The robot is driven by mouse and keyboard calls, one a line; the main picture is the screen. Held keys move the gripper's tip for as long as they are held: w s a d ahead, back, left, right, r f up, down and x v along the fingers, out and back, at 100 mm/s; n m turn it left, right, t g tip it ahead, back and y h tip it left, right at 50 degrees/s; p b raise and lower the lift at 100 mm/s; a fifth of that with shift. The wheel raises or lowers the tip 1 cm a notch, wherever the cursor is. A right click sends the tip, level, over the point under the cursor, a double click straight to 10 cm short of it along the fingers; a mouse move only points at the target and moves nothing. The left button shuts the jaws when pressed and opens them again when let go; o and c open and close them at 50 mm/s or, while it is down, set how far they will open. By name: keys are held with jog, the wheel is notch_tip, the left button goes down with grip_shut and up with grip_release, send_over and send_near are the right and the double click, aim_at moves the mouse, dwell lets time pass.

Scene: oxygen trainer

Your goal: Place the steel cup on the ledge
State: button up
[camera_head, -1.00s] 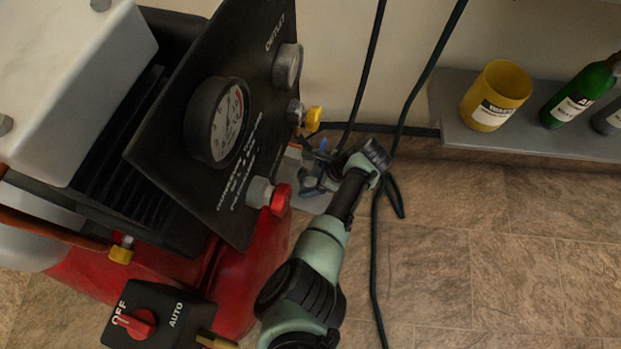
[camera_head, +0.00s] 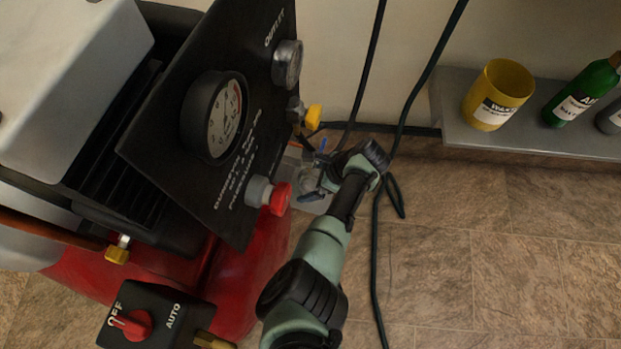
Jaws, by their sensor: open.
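The grey ledge (camera_head: 453,118) runs along the wall at the right. My gripper (camera_head: 313,172) is at the end of my green and black arm, low beside the compressor panel and left of the ledge. Its blue fingers are apart. A small greyish round shape (camera_head: 309,183) shows between or just behind the fingers; it may be the steel cup, but it is too small and partly hidden to be sure. I cannot tell whether the fingers touch it. No other steel cup shows.
Dark hoses (camera_head: 376,250) hang and lie beside my arm. The tiled floor at right is clear.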

jog(key=shift+r+p, duration=0.3)
jog(key=shift+r, duration=0.15)
jog(key=p+v, duration=0.7)
jog(key=v, duration=0.5)
jog(key=shift+r, duration=0.1)
